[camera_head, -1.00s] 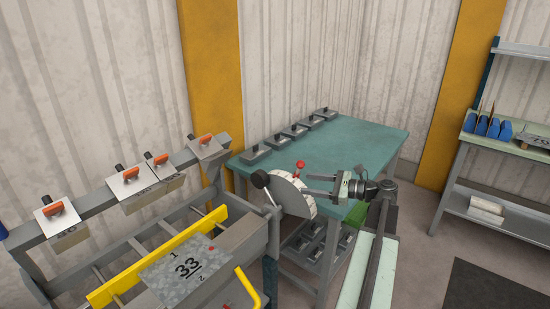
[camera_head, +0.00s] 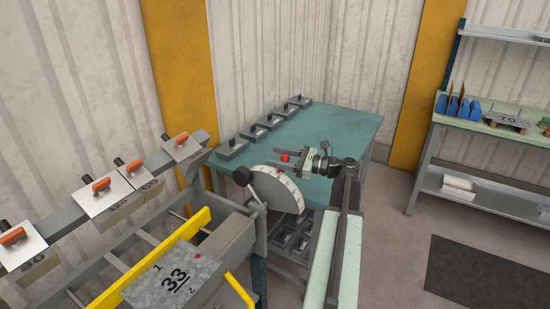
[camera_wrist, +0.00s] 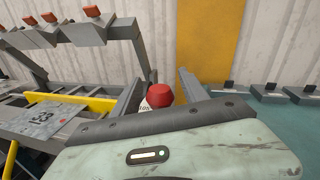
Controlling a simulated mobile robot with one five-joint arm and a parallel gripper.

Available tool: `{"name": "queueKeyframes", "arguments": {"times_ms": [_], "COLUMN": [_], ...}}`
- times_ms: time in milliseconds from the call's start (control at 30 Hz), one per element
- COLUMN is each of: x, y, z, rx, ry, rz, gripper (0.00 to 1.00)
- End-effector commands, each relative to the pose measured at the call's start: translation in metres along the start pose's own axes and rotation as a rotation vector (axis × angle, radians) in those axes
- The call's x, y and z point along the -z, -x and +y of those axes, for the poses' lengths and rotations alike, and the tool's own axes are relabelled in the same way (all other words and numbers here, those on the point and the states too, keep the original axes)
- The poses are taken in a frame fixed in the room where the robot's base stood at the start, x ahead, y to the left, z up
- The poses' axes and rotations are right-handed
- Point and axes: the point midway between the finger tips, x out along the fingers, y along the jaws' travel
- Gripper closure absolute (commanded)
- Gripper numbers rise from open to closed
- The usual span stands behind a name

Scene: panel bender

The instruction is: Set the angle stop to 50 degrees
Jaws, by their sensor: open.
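The angle stop is a round pale dial (camera_head: 272,187) with a scale along its rim, at the right end of the bender. A red knob (camera_head: 284,157) stands at its top edge. A lever with a black ball (camera_head: 241,176) is at its left. My gripper (camera_head: 279,161) is open, its fingers reaching left at the height of the red knob. In the wrist view the red knob (camera_wrist: 160,95) appears between the two fingers (camera_wrist: 158,96), with part of the white scale below it. I cannot tell whether either finger touches it. The scale reading is too small to read.
A teal table (camera_head: 330,135) with several grey blocks stands behind. The bender's yellow bar (camera_head: 150,262) and a plate marked 33 (camera_head: 172,276) are front left.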

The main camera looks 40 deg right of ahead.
Motion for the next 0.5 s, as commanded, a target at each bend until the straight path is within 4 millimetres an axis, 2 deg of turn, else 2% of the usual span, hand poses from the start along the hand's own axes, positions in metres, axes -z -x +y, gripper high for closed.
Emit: {"name": "queueKeyframes", "arguments": {"times_ms": [100, 300, 333, 500], "x": [0.0000, 0.0000, 0.0000, 0.0000], "y": [-0.0065, -0.0071, -0.0071, -0.0072], "z": [0.0001, 0.0001, 0.0002, 0.0003], "rx": [0.000, 0.000, 0.000, 0.000], "ry": [0.000, 0.000, 0.000, 0.000], "rz": [0.000, 0.000, 0.000, 0.000], "gripper": [0.48, 0.48, 0.51, 0.99]}}
